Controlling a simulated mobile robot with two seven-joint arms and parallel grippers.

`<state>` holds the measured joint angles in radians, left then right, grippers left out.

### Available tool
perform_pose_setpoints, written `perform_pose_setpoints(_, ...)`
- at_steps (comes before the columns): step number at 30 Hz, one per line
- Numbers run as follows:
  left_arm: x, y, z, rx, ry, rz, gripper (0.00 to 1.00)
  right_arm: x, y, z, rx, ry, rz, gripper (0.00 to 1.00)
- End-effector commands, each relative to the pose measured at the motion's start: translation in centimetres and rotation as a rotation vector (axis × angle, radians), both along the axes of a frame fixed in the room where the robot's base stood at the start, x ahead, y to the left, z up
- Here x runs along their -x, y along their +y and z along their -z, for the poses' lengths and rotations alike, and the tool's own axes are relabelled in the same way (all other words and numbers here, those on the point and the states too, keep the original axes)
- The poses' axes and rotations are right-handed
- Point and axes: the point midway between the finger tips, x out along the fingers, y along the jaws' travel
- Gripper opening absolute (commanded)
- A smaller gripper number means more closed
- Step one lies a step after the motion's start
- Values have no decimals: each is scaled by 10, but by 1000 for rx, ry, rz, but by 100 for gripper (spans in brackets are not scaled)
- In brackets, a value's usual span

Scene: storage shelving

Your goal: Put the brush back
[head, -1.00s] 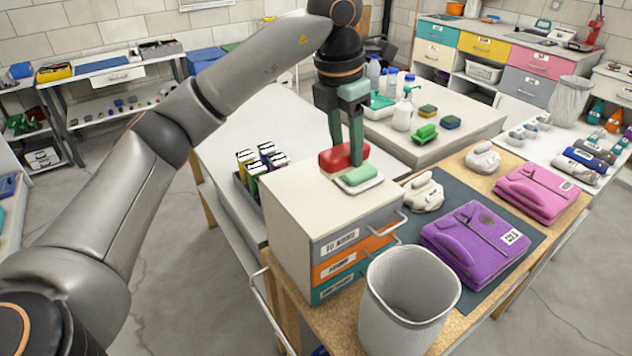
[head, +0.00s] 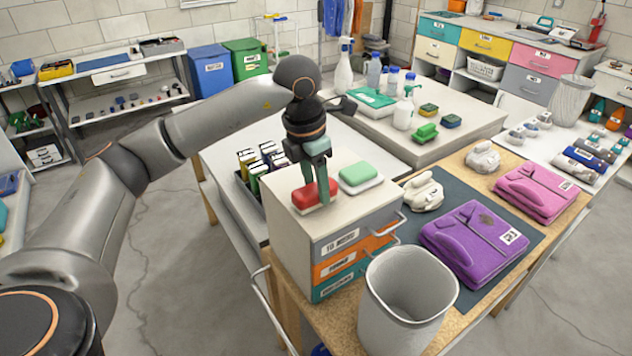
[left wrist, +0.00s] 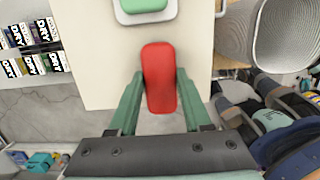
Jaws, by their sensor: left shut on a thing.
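My left gripper (head: 318,190) is shut on a red-topped brush (head: 303,195) at the top of the small drawer cabinet (head: 285,217). The brush also shows between the fingers in the left wrist view (left wrist: 160,78). I cannot tell whether its underside touches the cabinet top. A similar block with a green top and white base (head: 358,177) lies on the cabinet just right of the held brush, apart from it. It shows at the top edge of the left wrist view (left wrist: 143,6). My right gripper is not in view.
A grey-white bin (head: 408,300) stands in front of the cabinet. A holder of dark boxes (head: 262,165) stands on its left. Folded purple cloth (head: 475,240) lies to the right.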

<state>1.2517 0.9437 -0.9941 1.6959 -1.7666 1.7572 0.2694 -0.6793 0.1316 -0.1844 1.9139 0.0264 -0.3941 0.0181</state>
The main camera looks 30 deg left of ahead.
Motion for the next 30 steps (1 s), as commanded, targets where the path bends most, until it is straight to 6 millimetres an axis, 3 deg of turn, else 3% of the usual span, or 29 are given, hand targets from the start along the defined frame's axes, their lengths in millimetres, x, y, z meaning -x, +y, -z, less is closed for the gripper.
perform_pose_setpoints(3, 0, 0, 4, 0, 0, 0, 0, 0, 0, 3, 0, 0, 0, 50)
perform_pose_setpoints(4, 0, 0, 3, 0, 0, 0, 51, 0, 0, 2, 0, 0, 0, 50)
perform_pose_setpoints(11, 0, 0, 2, 0, 0, 0, 77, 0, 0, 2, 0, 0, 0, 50)
perform_pose_setpoints(22, 0, 0, -4, 0, -2, 0, 79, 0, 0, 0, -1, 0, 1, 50)
perform_pose_setpoints(26, 2, 1, -24, 1, -5, 1, 79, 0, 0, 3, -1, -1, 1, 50)
perform_pose_setpoints(30, 6, 2, -55, 2, -8, 1, 79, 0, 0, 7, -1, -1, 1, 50)
